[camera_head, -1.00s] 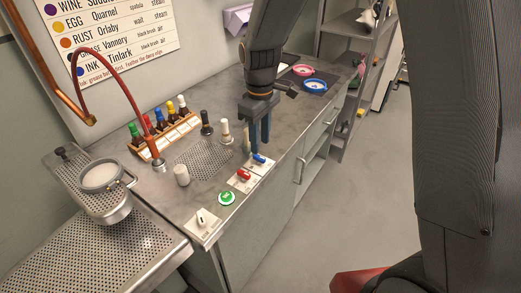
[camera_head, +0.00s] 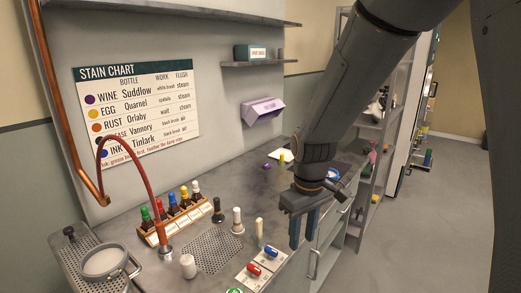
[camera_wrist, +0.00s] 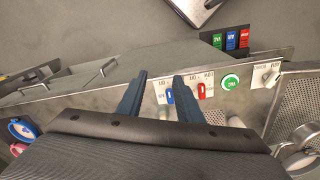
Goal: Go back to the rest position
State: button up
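My gripper (camera_head: 302,229) hangs from my arm above the front edge of the grey counter in the head view, its two blue fingers pointing down. The fingers stand apart with nothing between them. In the wrist view my gripper (camera_wrist: 157,95) also shows open and empty, with the counter edge and switches beyond the fingertips. No rest position is marked in either view.
The counter (camera_head: 140,248) bears a bottle rack (camera_head: 172,213), a red hose (camera_head: 150,180), a perforated plate (camera_head: 210,250), brushes and switches (camera_head: 262,262). A stain chart (camera_head: 138,105) hangs behind. Shelving (camera_head: 375,130) stands right of my arm. The floor at right is clear.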

jog(key=s+d+m, duration=0.6)
jog(key=s+d, duration=0.2)
jog(key=s, duration=0.2)
jog(key=shift+s+d+f+t, duration=0.15)
jog(key=shift+f+t, duration=0.1)
jog(key=shift+t, duration=0.15)
dwell(0.9)
